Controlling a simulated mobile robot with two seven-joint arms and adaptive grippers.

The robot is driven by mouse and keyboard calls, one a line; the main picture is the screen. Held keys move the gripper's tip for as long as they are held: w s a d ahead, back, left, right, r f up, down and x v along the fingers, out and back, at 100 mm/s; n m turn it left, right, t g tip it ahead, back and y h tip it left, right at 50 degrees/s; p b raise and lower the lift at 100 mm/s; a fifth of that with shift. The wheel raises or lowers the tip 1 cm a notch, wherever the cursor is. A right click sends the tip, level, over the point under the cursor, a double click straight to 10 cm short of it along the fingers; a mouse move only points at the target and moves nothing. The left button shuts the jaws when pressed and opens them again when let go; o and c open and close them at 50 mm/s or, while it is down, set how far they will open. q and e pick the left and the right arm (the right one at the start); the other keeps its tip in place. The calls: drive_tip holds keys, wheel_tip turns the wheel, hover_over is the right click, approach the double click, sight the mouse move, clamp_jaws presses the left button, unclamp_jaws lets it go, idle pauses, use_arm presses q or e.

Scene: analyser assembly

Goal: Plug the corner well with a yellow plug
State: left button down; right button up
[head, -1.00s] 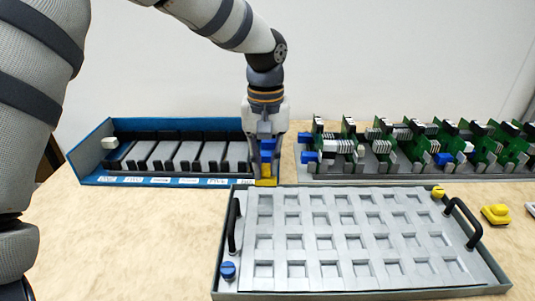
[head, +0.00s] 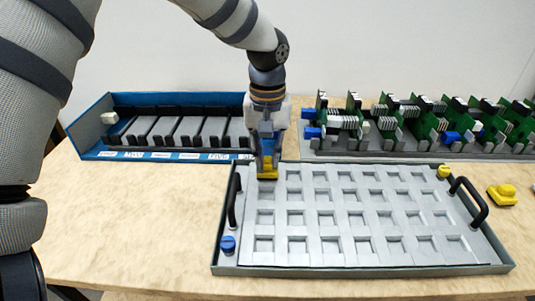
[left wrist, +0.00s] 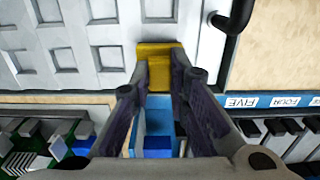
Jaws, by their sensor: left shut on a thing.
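My left gripper (head: 267,162) points down at the back left corner of the grey well tray (head: 365,271). It is shut on a yellow plug (head: 267,175), which also shows in the left wrist view (left wrist: 160,52) between the fingertips. The plug covers the place of the back left corner well, so that well is hidden. I cannot tell whether the plug is in the well or just above it. The other wells, in several rows, look empty. Blue shows between the fingers; I cannot tell what it belongs to. My right gripper is not in view.
A blue rack (head: 90,130) with dark dividers stands behind on the left. Green circuit boards (head: 430,120) stand behind on the right. The tray has black handles (head: 470,203), a blue knob (head: 228,245) and a yellow knob (head: 443,171). A yellow piece (head: 502,194) lies right of the tray.

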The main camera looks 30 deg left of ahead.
use_arm(q)
drive_tip(key=shift+f, duration=0.3)
idle(0.5)
drive_tip(key=c, duration=1.5)
unclamp_jaws()
drive_tip(key=shift+o, duration=0.4)
drive_tip(key=shift+r, duration=0.25)
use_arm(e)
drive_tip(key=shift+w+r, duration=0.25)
use_arm(q)
drive_tip(key=shift+r+p, duration=0.75)
drive_tip(key=shift+r, duration=1.05)
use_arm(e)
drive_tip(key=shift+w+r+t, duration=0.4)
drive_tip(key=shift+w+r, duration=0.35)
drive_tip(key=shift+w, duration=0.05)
use_arm(q)
drive_tip(key=shift+r, duration=0.85)
drive_tip(key=shift+r+p, duration=0.5)
drive_tip(key=shift+r, duration=2.1)
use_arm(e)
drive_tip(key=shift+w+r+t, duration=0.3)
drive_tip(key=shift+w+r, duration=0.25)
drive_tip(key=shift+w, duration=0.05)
